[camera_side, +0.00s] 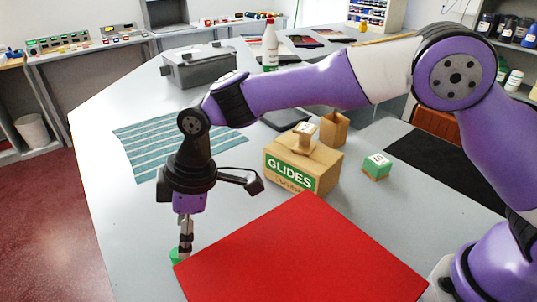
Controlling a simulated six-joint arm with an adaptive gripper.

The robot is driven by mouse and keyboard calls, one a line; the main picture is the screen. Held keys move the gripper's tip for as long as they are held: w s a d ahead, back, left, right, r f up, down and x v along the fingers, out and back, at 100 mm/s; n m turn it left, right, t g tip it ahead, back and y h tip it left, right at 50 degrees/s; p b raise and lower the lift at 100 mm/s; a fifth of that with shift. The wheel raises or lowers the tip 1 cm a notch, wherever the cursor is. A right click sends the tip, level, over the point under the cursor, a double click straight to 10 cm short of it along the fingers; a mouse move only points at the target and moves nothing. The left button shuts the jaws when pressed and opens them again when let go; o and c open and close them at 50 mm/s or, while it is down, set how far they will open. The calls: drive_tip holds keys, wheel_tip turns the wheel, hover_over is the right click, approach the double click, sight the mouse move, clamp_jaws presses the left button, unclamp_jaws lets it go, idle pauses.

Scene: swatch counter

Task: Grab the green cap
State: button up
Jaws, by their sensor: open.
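The green cap (175,256) is on the grey table, at the left corner of the red sheet. Only part of it shows, since my gripper and the sheet's corner are close in front of it. My gripper (184,252) points straight down with its fingertips at the cap, open. I cannot tell whether the fingers are around the cap or just above it.
A red sheet (305,255) covers the front table. A green-sided block (376,167) is at right.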

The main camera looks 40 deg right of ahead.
sight(179, 260)
drive_tip(key=x, duration=0.5)
drive_tip(key=shift+s+a+f, duration=0.15)
drive_tip(key=shift+a+f, duration=0.1)
drive_tip(key=shift+a, duration=0.1)
drive_tip(key=c, duration=0.8)
